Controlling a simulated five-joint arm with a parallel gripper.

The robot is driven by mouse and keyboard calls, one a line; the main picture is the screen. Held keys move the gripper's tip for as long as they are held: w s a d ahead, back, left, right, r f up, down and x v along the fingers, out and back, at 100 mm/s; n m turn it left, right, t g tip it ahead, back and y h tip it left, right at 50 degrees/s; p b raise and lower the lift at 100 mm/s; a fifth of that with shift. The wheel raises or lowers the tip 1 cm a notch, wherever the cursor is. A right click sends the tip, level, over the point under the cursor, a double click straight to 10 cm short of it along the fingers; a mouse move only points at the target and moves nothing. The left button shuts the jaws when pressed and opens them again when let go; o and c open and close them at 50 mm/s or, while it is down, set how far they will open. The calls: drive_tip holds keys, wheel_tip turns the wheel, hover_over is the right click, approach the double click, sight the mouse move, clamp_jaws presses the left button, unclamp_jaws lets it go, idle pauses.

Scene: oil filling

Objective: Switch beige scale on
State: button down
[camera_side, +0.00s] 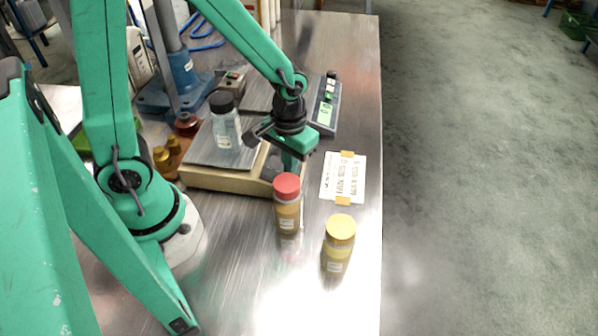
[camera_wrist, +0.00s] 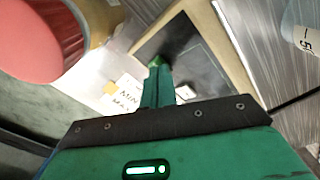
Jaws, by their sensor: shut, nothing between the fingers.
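The beige scale (camera_side: 222,180) stands on the metal table with a steel plate on top. A clear bottle with a black cap (camera_side: 225,120) stands on the plate. My gripper (camera_side: 292,163) points down at the scale's right end, just behind the red-capped bottle (camera_side: 287,200). In the wrist view my gripper (camera_wrist: 156,62) is shut and empty, its tip over or at the dark panel (camera_wrist: 195,62) inside the beige frame (camera_wrist: 237,50). I cannot tell whether the tip touches the panel. The arm and red cap hide this end in the side view.
A yellow-capped bottle (camera_side: 338,248) stands at the front right. A white label card (camera_side: 343,178) lies taped to the table near its right edge. A dark scale with a green display (camera_side: 325,103) stands behind. Small amber bottles (camera_side: 168,158) stand at the left. The front table is mostly clear.

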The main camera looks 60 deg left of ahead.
drive_tip(key=shift+f, duration=0.2)
drive_tip(key=shift+r, duration=3.55)
drive_tip(key=shift+r, duration=0.1)
drive_tip(key=s+a+r+m+t, duration=0.1)
drive_tip(key=s+a+r+t, duration=0.1)
drive_tip(key=r, duration=0.4)
drive_tip(key=s+a+r+m+t, duration=0.2)
drive_tip(key=s+r+t, duration=0.1)
drive_tip(key=r, duration=0.3)
drive_tip(key=shift+s+a+r+t, duration=0.3)
drive_tip(key=shift+s+a, duration=0.1)
drive_tip(key=shift+s, duration=0.5)
